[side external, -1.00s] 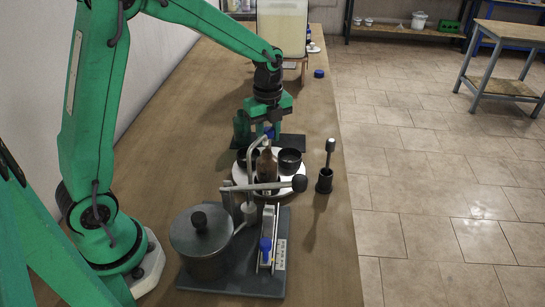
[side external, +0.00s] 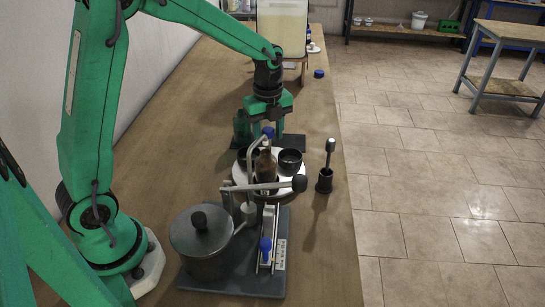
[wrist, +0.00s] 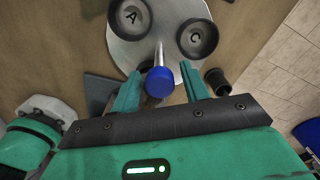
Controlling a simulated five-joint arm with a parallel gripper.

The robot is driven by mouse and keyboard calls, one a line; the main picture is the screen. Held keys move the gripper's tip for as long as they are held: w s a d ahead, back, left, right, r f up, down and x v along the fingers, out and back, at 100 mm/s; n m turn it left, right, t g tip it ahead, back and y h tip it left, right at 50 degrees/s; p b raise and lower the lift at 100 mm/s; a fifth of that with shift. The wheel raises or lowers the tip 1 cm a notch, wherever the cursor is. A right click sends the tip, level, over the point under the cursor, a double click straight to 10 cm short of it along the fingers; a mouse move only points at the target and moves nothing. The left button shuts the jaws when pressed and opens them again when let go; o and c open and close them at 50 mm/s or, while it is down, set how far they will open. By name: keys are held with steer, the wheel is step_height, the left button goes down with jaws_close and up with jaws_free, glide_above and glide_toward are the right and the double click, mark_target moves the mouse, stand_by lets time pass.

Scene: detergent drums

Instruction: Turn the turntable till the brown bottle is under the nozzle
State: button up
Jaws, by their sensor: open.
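A thin bent pipe, seemingly the nozzle (side external: 249,160), rises beside the bottle. The bottle is close to it in the picture, but I cannot tell whether it is directly beneath. A blue knob (wrist: 159,82) tops a metal rod at the turntable. My gripper (wrist: 160,88) is open, with its fingers either side of the knob and apparent gaps. The bottle is not visible in the wrist view.
A grey lidded pot (side external: 200,245) and a lever with a black end (side external: 299,183) stand in front. A dark holder with an upright tool (side external: 324,180) is right of the turntable. A blue cap (side external: 319,73) lies farther back. The table's right edge is near.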

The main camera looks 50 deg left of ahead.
steer(key=shift+r, duration=3.3)
steer(key=shift+r, duration=0.1)
steer(key=shift+s+d+r+n, duration=0.1)
steer(key=shift+s+r+n, duration=0.35)
steer(key=shift+s+n, duration=0.05)
steer(key=s+d+r+n+t, duration=0.1)
steer(key=s+r+n+t, duration=0.1)
steer(key=s+n, duration=0.8)
steer(key=s+d+r+n+t, duration=0.1)
steer(key=s+r+n+t, duration=0.2)
steer(key=s+n, duration=0.6)
steer(key=shift+s+d+n+t, duration=0.3)
steer(key=shift+s+n, duration=0.05)
steer(key=shift+n, duration=0.15)
